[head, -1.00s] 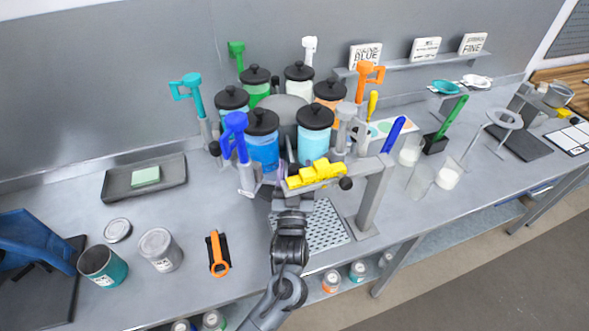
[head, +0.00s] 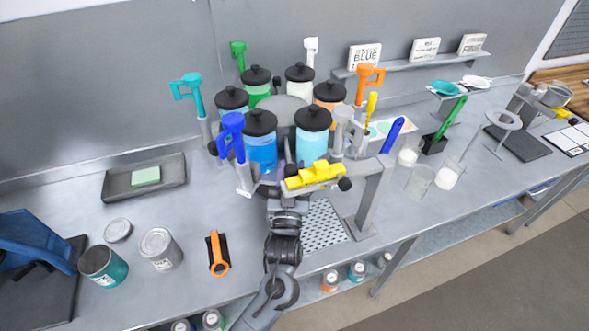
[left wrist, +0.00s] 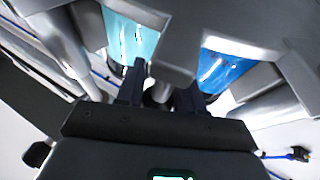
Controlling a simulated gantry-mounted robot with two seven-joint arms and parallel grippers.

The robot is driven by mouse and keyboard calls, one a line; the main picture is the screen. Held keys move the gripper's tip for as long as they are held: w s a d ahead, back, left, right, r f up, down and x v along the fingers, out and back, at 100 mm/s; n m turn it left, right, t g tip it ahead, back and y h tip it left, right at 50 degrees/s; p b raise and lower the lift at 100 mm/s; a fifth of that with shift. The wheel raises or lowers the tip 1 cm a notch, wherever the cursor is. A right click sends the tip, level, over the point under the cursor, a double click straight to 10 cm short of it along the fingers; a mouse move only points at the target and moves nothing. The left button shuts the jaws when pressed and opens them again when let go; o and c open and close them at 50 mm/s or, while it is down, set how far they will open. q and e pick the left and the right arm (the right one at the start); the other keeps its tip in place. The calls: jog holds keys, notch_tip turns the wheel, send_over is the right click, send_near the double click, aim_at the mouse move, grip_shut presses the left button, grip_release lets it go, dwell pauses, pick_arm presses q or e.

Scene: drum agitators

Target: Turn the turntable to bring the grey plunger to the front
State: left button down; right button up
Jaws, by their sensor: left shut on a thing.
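The turntable (head: 262,188) carries several black-lidded jars in a ring, with coloured plungers at its rim. The grey plunger (head: 342,122) stands at the right front, beside the light-blue jar (head: 312,146) and behind the yellow-topped stand. The blue plunger (head: 232,135) is at the left front. My left gripper (head: 287,186) reaches in from the front, low at the rim between the blue and light-blue jars. The left wrist view shows its two fingers (left wrist: 161,92) closed about a small rounded knob, partly hidden, below both jars. My right gripper is not in view.
The stand with a yellow top (head: 314,175) and a grey post (head: 370,200) is close on the right of my left arm. A perforated plate (head: 323,227) lies below it. Cans (head: 160,249) and an orange-handled tool (head: 218,255) lie at the left front.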

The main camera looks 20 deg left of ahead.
pick_arm(q)
jog(key=a+h, duration=0.1)
jog(key=s+a+m+h+p, duration=0.1)
jog(key=a, duration=0.1)
jog(key=s+a+m+h+p, duration=0.1)
jog(key=a, duration=0.1)
jog(key=shift+a+r+h, duration=0.1)
jog(key=shift+a+h, duration=0.1)
jog(key=shift+h, duration=0.2)
jog(key=shift+a+t, duration=0.3)
jog(key=shift+a, duration=0.15)
jog(key=shift+d, duration=0.1)
jog(key=c, duration=0.8)
grip_release()
